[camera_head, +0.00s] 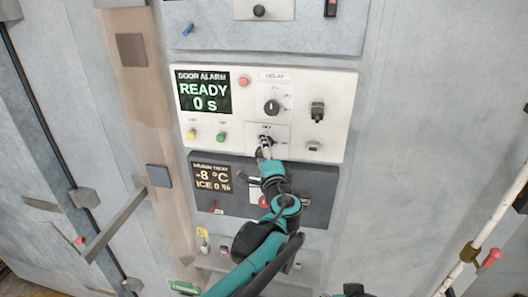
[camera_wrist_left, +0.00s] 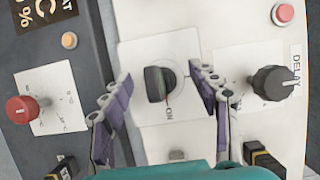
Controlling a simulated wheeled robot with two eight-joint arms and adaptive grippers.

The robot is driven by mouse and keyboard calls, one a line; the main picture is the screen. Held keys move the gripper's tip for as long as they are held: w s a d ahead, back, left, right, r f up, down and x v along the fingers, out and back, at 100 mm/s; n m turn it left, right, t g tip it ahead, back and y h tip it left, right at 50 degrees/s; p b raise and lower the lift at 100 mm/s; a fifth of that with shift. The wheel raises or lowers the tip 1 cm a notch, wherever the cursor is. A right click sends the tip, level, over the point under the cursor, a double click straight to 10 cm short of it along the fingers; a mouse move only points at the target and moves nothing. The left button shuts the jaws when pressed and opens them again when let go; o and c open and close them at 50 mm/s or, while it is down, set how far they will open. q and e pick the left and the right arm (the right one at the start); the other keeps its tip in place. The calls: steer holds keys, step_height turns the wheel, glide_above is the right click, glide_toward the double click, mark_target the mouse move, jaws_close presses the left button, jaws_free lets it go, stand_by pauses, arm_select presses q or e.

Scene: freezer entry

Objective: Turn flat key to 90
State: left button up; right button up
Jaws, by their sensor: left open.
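The flat key (camera_wrist_left: 158,84) is a dark knob on a white plate (camera_wrist_left: 188,45) in the left wrist view, with an "ON" mark beside it. My left gripper (camera_wrist_left: 162,76) is open, with one finger on each side of the key and gaps to both sides. In the head view my left gripper (camera_head: 265,147) is at the lower middle of the white door alarm panel (camera_head: 300,90) and largely covers the key. I cannot tell the key's exact angle. My right gripper is not in view.
The delay knob (camera_head: 271,107) sits just above the key, with a red button (camera_head: 243,81) to its upper left. A black switch (camera_head: 317,111) is to the right. The dark drain panel (camera_head: 318,190) lies below, with a red knob (camera_wrist_left: 22,109) on it.

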arm_select(q)
steer(key=s+a, duration=0.2)
steer(key=s, duration=0.4)
steer(key=shift+s+p, duration=0.35)
steer(key=shift+p, duration=0.1)
stand_by(0.9)
steer(key=shift+s, duration=0.1)
steer(key=s+d, duration=0.2)
steer(key=s, duration=0.9)
steer(key=s+a+f+n+g+b, duration=0.1)
steer(key=a+f+n+g+b, duration=0.1)
steer(key=a+f+b, duration=0.45)
steer(key=s+a+f+n+g+y+b, duration=0.1)
steer(key=a+f+n+g+b, duration=0.15)
steer(key=f, duration=0.75)
steer(key=s+a+f+n+g+b, duration=0.2)
steer(key=a+f+b, duration=0.25)
steer(key=f, duration=0.35)
steer(key=s+a+f+n+g+h+b, duration=0.1)
steer(key=s+f+n+b, duration=0.2)
steer(key=f+b, duration=0.2)
steer(key=s+a+f+n+g+h+b, duration=0.1)
steer(key=f+b, duration=0.4)
steer(key=f, duration=0.6)
steer(key=s+a+f+n+g+h+b, duration=0.2)
steer(key=s+f+n+b, duration=0.3)
steer(key=f, duration=0.3)
steer(key=shift+s+f, duration=0.15)
steer(key=shift+f, duration=0.2)
